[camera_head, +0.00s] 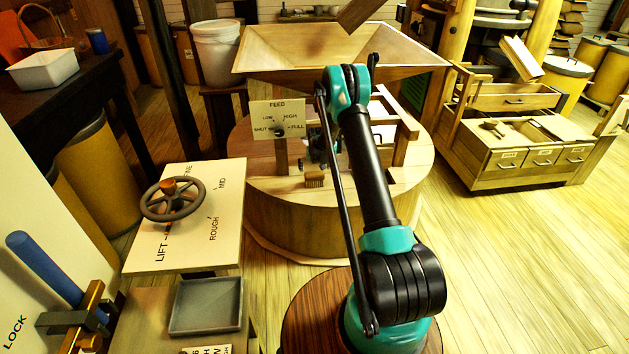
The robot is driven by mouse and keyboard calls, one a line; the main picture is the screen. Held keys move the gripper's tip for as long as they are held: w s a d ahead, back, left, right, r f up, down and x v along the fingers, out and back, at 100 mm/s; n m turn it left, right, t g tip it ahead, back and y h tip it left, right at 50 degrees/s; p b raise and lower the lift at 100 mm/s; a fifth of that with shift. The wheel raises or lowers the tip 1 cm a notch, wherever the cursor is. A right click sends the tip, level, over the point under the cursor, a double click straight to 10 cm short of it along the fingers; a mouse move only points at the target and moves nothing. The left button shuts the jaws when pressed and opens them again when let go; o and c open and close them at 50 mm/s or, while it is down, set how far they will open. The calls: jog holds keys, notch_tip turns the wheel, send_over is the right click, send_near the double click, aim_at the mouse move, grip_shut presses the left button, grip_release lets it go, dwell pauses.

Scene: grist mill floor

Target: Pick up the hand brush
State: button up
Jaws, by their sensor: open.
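The hand brush (314,180) looks like a small tan wooden block with bristles. It rests on the top of the round wooden mill casing (265,185), close to its front edge. My arm reaches forward over the casing, and my gripper (318,158) hangs at its far end, just behind and above the brush. The gripper is open and appears empty. The arm's links partly hide it, and I cannot tell whether its fingers touch anything.
A wooden hopper (275,60) stands above the casing. The FEED sign (277,118) with its knob is left of the gripper. A handwheel (172,199) sits on a lettered panel, with a grey tray (206,305) below. A drawer cart (520,150) stands right; floor before it is clear.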

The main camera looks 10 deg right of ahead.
aim_at(315, 173)
jog(key=shift+x, duration=2.7)
jog(key=shift+c, duration=0.5)
jog(key=c, duration=1.1)
jog(key=shift+r, duration=0.1)
